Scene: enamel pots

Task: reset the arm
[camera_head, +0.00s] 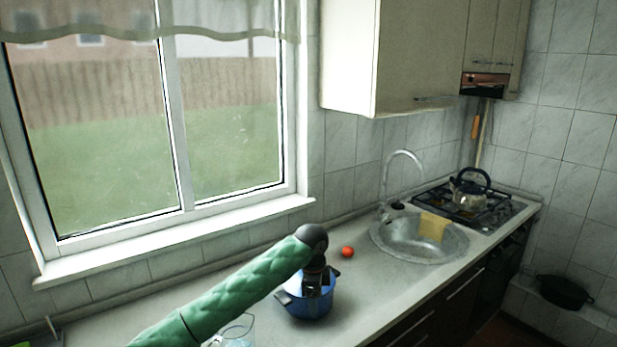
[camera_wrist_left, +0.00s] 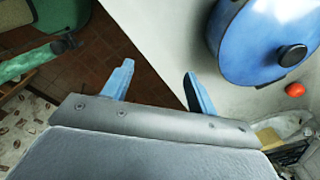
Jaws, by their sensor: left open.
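My left arm comes in from the left in the head view with a green sleeve. Its gripper (camera_head: 318,278) hangs in front of or just above the blue pot (camera_head: 312,305) on the counter and hides part of it. In the left wrist view, the two light-blue fingers (camera_wrist_left: 158,88) are spread apart with nothing between them. The blue pot lid (camera_wrist_left: 245,40) with its black knob is to the right of the fingers, apart from them. A green-sleeved arm (camera_wrist_left: 28,62) with a small dark end shows at the far left; its jaws are too small to read.
An orange-red tomato-like item (camera_head: 347,252) lies beside the pot. A drinking glass (camera_head: 238,330) stands to the left, partly behind my arm. A round sink (camera_head: 395,246) with a yellow cloth (camera_head: 434,226), a stove and a kettle (camera_head: 468,192) are to the right. Cabinets (camera_head: 400,50) hang above.

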